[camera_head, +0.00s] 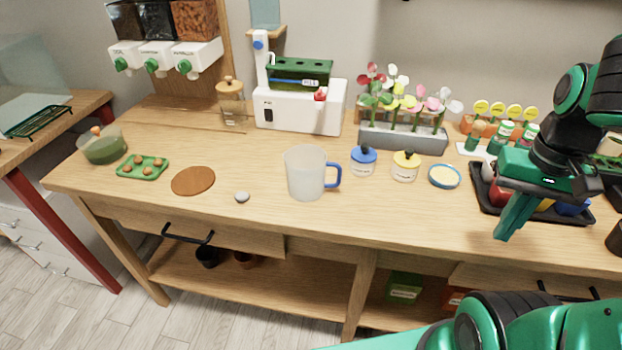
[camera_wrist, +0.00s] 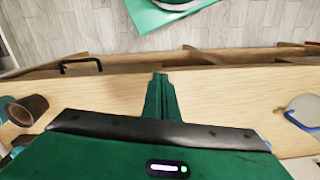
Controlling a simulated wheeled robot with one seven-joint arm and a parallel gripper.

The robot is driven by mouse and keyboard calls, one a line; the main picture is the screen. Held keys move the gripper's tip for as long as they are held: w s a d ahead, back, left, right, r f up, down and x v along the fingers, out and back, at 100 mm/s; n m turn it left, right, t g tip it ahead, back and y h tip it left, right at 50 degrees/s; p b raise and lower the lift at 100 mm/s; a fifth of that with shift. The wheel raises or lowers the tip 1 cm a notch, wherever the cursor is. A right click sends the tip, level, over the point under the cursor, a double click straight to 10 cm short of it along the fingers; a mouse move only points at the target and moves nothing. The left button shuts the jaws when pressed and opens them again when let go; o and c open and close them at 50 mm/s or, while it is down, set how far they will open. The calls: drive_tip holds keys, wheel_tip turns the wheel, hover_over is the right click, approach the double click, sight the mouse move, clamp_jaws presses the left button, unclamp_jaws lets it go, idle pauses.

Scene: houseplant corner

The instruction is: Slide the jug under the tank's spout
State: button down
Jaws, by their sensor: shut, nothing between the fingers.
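The jug (camera_head: 304,174) is a frosted, pale, upright vessel with a blue handle (camera_head: 334,176) on its right side, standing mid-bench. In the wrist view the jug (camera_wrist: 306,108) is cut off at the right edge. Behind it stands a white unit (camera_head: 300,115) with a green box on top and a red knob; it looks like the tank, but I cannot make out its spout clearly. My gripper (camera_head: 503,235) is shut and empty, pointing down near the bench's front edge, well right of the jug. Its closed fingers (camera_wrist: 161,95) show in the wrist view.
A blue-lidded jar (camera_head: 363,161), a yellow-lidded jar (camera_head: 405,167) and a round blue-rimmed dish (camera_head: 444,176) stand between jug and gripper. A black tray (camera_head: 482,203) is beside the gripper. A grey stone (camera_head: 242,197) and brown disc (camera_head: 193,181) lie left of the jug.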

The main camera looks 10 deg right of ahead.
drive_tip(key=n, duration=0.2)
approach(314, 175)
drive_tip(key=s+a+f, duration=0.2)
drive_tip(key=s+a, duration=0.2)
drive_tip(key=s, duration=0.1)
wheel_tip(314, 175, down, 9)
drive_tip(key=shift+f, duration=0.15)
drive_tip(key=w, duration=0.1)
drive_tip(key=w+d, duration=0.1)
drive_tip(key=w, duration=0.1)
drive_tip(key=shift+w+d, duration=0.25)
drive_tip(key=shift+w, duration=0.15)
